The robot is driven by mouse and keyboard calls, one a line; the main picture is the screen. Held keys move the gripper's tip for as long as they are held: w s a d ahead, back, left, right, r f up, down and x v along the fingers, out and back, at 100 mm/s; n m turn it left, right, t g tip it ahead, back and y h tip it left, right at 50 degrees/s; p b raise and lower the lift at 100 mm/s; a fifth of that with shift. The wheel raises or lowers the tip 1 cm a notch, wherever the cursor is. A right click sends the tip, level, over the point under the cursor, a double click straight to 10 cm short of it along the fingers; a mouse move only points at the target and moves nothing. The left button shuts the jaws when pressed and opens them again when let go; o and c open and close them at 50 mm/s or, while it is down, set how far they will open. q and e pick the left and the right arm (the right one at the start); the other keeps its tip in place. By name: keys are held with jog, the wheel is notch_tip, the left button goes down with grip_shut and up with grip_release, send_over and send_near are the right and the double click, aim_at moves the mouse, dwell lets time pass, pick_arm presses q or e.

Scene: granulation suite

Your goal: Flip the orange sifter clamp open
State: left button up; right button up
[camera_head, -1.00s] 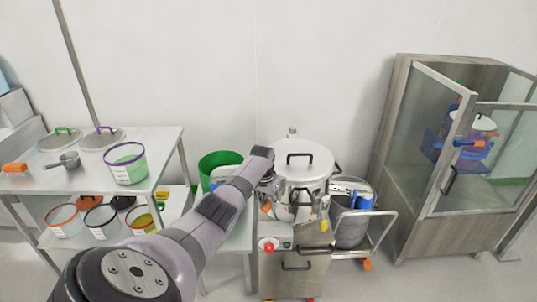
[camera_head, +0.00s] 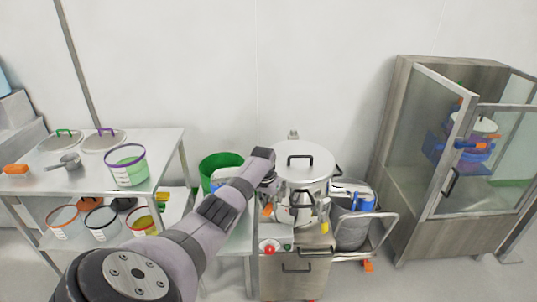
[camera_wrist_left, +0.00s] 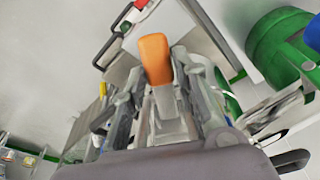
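The sifter (camera_head: 304,170) is a round metal drum with a black-handled lid, standing on a steel cabinet. The orange clamp (camera_head: 266,209) shows as a small orange piece at its left side, partly hidden by my arm. My left gripper (camera_head: 270,186) is at the sifter's left side, by the clamp. In the left wrist view the clamp's orange handle (camera_wrist_left: 155,58) points up from a grey metal lever. The fingers of my left gripper (camera_wrist_left: 162,88) stand apart on either side of it; I cannot tell whether they touch it. My right gripper is not in view.
A steel table (camera_head: 165,145) with lids, a scoop and tubs stands at the left. A green bin (camera_head: 218,162) is behind my arm. A cart (camera_head: 387,228) with a grey drum stands right of the sifter. A glass-doored cabinet (camera_head: 400,130) is at the far right.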

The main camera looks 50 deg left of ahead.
aim_at(267, 210)
pick_arm(q)
jog(key=shift+o, duration=1.3)
jog(key=shift+w+a+r, duration=0.3)
jog(key=shift+w+r, duration=0.1)
jog(key=shift+w, duration=0.3)
jog(key=shift+o, duration=0.6)
jog(key=shift+d, duration=0.1)
jog(key=shift+s+d, duration=0.1)
jog(key=shift+s, duration=0.25)
notch_tip(267, 210, up, 12)
jog(key=s, duration=0.2)
jog(key=shift+d, duration=0.35)
jog(key=shift+s+f, duration=0.1)
